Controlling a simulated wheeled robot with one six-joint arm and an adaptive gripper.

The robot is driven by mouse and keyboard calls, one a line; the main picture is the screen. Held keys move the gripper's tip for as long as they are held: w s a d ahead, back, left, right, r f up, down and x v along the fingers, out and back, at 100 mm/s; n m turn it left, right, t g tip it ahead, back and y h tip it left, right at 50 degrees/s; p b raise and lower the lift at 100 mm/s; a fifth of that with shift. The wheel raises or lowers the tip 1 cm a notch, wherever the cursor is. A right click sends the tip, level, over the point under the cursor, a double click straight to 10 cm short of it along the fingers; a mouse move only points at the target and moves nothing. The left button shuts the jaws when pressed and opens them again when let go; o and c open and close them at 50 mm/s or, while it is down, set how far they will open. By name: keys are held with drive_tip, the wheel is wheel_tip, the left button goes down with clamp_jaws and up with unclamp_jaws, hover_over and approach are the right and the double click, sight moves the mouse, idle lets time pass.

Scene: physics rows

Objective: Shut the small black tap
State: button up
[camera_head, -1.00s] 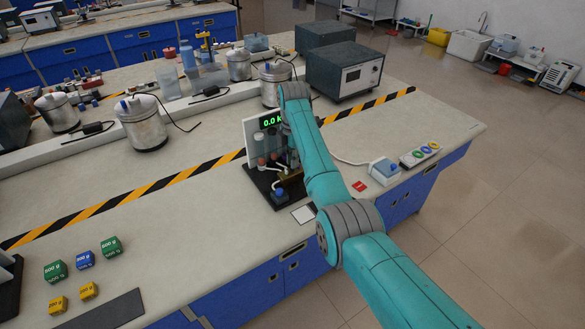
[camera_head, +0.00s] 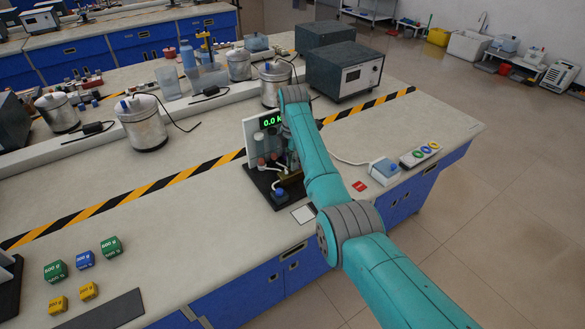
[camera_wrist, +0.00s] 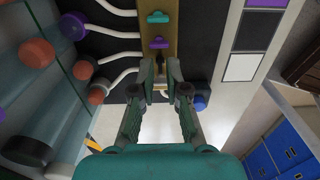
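In the wrist view, a brass-coloured manifold strip (camera_wrist: 174,28) carries a green tap (camera_wrist: 157,17) and a purple tap (camera_wrist: 158,42). My gripper (camera_wrist: 160,74) has its two fingertips apart, one on each side of a small dark part (camera_wrist: 160,66) in line below the purple tap. This part looks like the small black tap, but it is tiny and partly hidden by the fingers. I cannot tell whether the fingers touch it. In the head view the apparatus shows as a white panel (camera_head: 251,134) with a green display, and my arm hides the gripper and the taps.
White tubes (camera_wrist: 118,33) run left from the manifold to reddish and purple round caps (camera_wrist: 37,53). A blue knob (camera_wrist: 199,102) sits close to the right finger.

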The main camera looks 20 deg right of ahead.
drive_tip(key=shift+f, duration=0.8)
drive_tip(key=shift+r, duration=0.3)
idle(0.5)
clamp_jaws()
drive_tip(key=m, duration=0.4)
drive_tip(key=shift+m, duration=1.5)
